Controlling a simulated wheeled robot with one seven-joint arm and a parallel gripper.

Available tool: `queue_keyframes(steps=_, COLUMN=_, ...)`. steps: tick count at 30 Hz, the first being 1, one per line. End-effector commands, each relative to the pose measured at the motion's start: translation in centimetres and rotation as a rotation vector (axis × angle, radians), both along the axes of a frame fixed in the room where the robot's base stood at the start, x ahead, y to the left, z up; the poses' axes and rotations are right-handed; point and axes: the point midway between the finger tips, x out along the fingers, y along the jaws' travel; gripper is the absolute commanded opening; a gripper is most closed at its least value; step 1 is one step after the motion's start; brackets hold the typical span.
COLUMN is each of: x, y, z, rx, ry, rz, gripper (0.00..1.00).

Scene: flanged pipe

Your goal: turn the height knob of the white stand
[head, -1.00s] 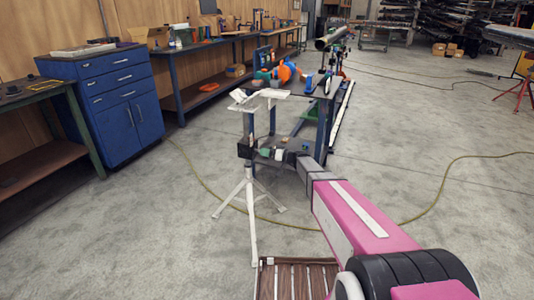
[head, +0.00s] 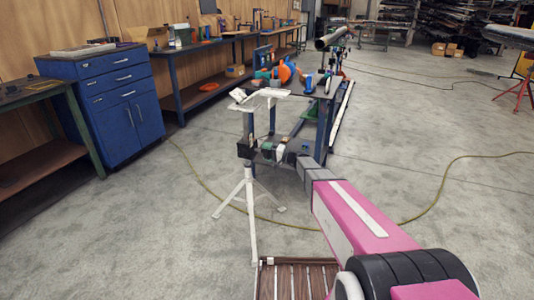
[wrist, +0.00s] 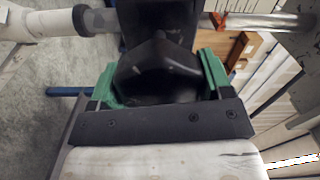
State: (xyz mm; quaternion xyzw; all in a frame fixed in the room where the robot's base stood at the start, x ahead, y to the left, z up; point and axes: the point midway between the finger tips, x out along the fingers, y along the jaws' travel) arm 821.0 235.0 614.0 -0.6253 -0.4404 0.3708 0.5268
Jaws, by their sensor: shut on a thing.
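The white stand (head: 249,205) stands upright on its tripod legs, left of my arm in the head view. Its white V-shaped head (head: 258,98) is at the top, with a dark collar partway up the post. In the wrist view the black height knob (wrist: 160,72) lies between the green finger pads of my gripper (wrist: 158,76), which is shut on it. The stand's white tube (wrist: 38,25) runs off to the left and a bare metal tube (wrist: 270,22) to the right. The knob's far side is hidden. My gripper also shows small in the head view (head: 265,148).
A dark-topped blue workbench (head: 300,92) with orange and blue items stands just behind the stand. A blue drawer cabinet (head: 105,95) is at the left. A yellow hose (head: 430,195) lies across the floor. A slatted wooden item (head: 290,280) is at the bottom. Floor at right is open.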

Motion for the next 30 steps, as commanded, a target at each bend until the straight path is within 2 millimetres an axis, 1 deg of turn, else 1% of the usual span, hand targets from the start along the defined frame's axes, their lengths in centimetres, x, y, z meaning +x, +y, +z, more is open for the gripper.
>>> queue_keyframes(steps=9, x=-0.03, y=-0.07, z=-0.22, rx=0.099, ry=0.283, rz=0.0, gripper=0.49)
queue_keyframes(steps=18, x=-0.06, y=-0.06, z=-0.33, rx=0.18, ry=0.509, rz=0.0, gripper=0.49)
queue_keyframes(steps=24, x=-0.08, y=-0.06, z=-0.39, rx=0.216, ry=0.61, rz=0.0, gripper=0.49)
queue_keyframes(steps=30, x=-0.1, y=-0.06, z=-0.41, rx=0.236, ry=0.665, rz=0.0, gripper=0.49)
